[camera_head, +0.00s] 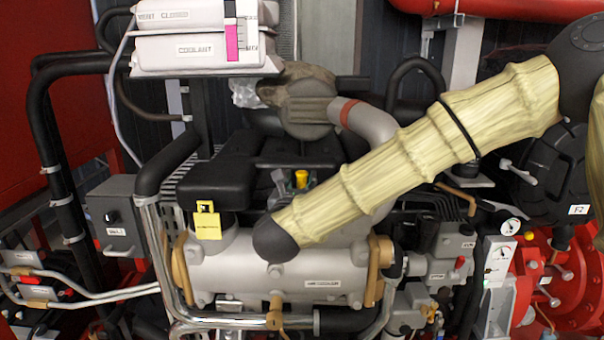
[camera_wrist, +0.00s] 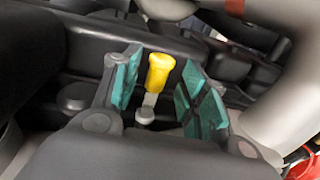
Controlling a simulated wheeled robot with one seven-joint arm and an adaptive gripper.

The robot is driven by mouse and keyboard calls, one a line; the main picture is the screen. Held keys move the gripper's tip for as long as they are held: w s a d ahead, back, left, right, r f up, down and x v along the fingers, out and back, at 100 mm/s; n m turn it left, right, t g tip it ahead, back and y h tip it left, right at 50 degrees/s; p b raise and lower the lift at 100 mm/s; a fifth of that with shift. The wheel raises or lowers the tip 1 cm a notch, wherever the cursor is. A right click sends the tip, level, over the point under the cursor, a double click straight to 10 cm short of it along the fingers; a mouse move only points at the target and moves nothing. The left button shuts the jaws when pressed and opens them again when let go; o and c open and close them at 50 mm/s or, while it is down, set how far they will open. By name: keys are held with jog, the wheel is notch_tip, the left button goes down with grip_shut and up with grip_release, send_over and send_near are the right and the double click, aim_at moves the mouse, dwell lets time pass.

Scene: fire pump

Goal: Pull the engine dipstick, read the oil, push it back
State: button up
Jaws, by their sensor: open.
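The dipstick's yellow handle (camera_wrist: 158,72) stands between my gripper's two teal finger pads in the wrist view, with clear gaps on both sides. A short grey shaft shows below the handle. My gripper (camera_wrist: 163,88) is open around the handle and appears not to touch it. In the head view, the yellow handle (camera_head: 301,178) shows just above the end of my sleeved arm, beside the black engine cover. My gripper is mostly hidden there behind my arm, with only a small greenish part near the handle. The oil marks are not visible.
The black engine cover (camera_head: 228,172) lies left of the handle. A large grey pipe (camera_head: 372,122) with a red band curves to its right. A silver charge-air cylinder (camera_head: 235,268) lies in front, with a yellow tag (camera_head: 207,222) on it. A coolant tank (camera_head: 197,50) stands above left.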

aim_at(301, 179)
jog(key=shift+w+d+p, duration=0.15)
jog(key=shift+w+p, duration=0.3)
jog(key=shift+w, duration=1.55)
grip_shut()
